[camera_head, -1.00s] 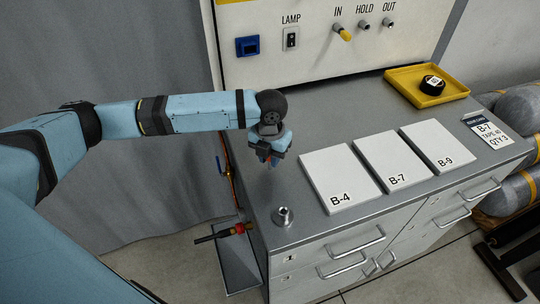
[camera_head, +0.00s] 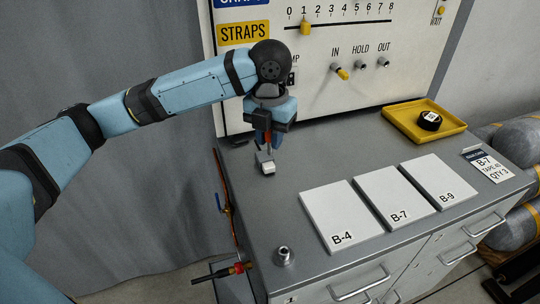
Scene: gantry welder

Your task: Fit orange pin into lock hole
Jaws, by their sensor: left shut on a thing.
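My left gripper (camera_head: 265,146) points down over the back left part of the grey cabinet top. It is shut on a small orange-red piece (camera_head: 267,137), which I take to be the orange pin; the fingers hide most of it. A small pale block (camera_head: 265,163) shows just below the fingertips; I cannot tell whether it touches them or rests on the top. A silver round fitting with a dark hole (camera_head: 283,255), apparently the lock hole, stands at the front left corner, well nearer than the gripper. My right gripper is not in view.
White cards B-4 (camera_head: 338,213), B-7 (camera_head: 394,193) and B-9 (camera_head: 438,178) lie to the right. A yellow tray (camera_head: 397,114) holds a black roll. A panel (camera_head: 380,55) stands behind. A red-handled valve (camera_head: 240,267) is beside the front left corner.

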